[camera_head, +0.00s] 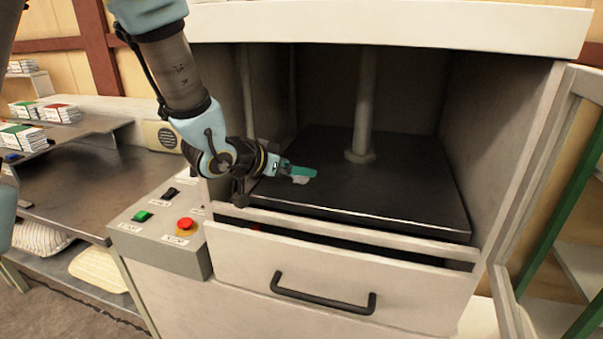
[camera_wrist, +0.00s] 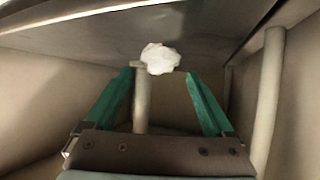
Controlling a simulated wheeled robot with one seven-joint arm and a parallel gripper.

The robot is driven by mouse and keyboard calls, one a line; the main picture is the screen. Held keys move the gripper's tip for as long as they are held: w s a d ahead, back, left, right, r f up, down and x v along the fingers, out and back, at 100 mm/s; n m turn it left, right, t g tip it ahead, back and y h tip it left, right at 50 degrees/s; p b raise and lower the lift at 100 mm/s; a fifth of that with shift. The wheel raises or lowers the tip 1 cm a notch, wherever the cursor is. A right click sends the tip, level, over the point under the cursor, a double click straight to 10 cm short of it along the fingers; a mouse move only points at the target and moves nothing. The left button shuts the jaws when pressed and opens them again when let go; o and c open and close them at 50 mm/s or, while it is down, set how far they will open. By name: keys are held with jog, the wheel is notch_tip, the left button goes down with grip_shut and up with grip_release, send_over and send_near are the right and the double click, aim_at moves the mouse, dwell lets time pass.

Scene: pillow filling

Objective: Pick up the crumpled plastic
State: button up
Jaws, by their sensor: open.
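The crumpled plastic (camera_wrist: 160,59) is a small white crumpled lump on the dark plate inside the machine. In the wrist view it lies between and just beyond the green fingertips of my gripper (camera_wrist: 158,74). In the head view a small pale piece of the plastic (camera_head: 300,180) shows beside the green finger of my gripper (camera_head: 297,172), near the plate's left side. My gripper is open, with a wide gap between its fingers. I cannot tell whether a finger touches the plastic.
The dark plate (camera_head: 400,190) is otherwise clear, with a pale column (camera_head: 363,105) behind. A slightly open drawer (camera_head: 335,280) is below. A control box (camera_head: 165,228) with a red button stands at the left. An open door (camera_head: 555,200) is at the right.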

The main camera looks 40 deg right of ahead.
jog(key=shift+p+x, duration=1.3)
jog(key=shift+x, duration=1.65)
jog(key=shift+s, duration=0.1)
jog(key=shift+r, duration=0.1)
jog(key=c, duration=1.4)
